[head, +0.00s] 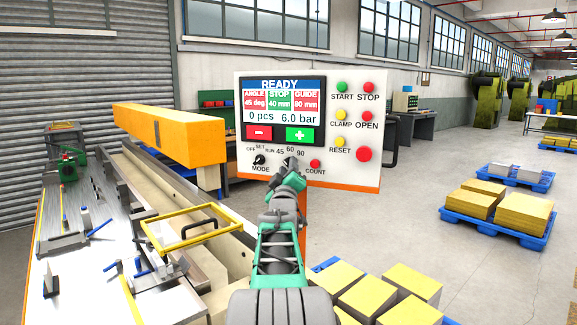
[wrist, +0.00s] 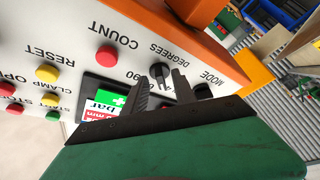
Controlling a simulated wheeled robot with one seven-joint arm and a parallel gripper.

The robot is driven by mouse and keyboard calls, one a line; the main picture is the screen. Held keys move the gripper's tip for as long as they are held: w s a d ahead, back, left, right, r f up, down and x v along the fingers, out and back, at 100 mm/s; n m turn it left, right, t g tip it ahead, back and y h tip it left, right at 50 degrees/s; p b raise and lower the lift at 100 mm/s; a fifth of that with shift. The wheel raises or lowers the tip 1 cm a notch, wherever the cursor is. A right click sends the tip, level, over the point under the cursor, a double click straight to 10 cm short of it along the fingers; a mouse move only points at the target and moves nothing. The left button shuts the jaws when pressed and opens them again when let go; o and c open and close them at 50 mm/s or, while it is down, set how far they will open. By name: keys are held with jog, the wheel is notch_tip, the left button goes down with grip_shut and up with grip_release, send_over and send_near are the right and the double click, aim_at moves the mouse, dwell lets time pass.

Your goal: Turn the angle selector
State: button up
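The control panel (head: 378,150) faces me with its screen reading READY, ANGLE 45 deg, STOP 40 mm and GUIDE 80 mm. The angle selector, below the 45, 60 and 90 marks, is mostly hidden behind my gripper (head: 291,165) in the head view. In the wrist view the dark selector knob (wrist: 159,70) shows at the fingertips, under the DEGREES label. My gripper (wrist: 162,82) has its two fingers apart, one on each side of the knob. I cannot tell whether they touch it. Its pointer direction is unclear.
The MODE knob (head: 260,160) is close on the left, and the red COUNT button (head: 315,164) close on the right. An orange beam (head: 165,135) and a yellow frame (head: 185,240) are on the machine at left. Yellow stacks (head: 367,298) stand low at right.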

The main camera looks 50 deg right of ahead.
jog(key=shift+c, duration=0.4)
grip_shut()
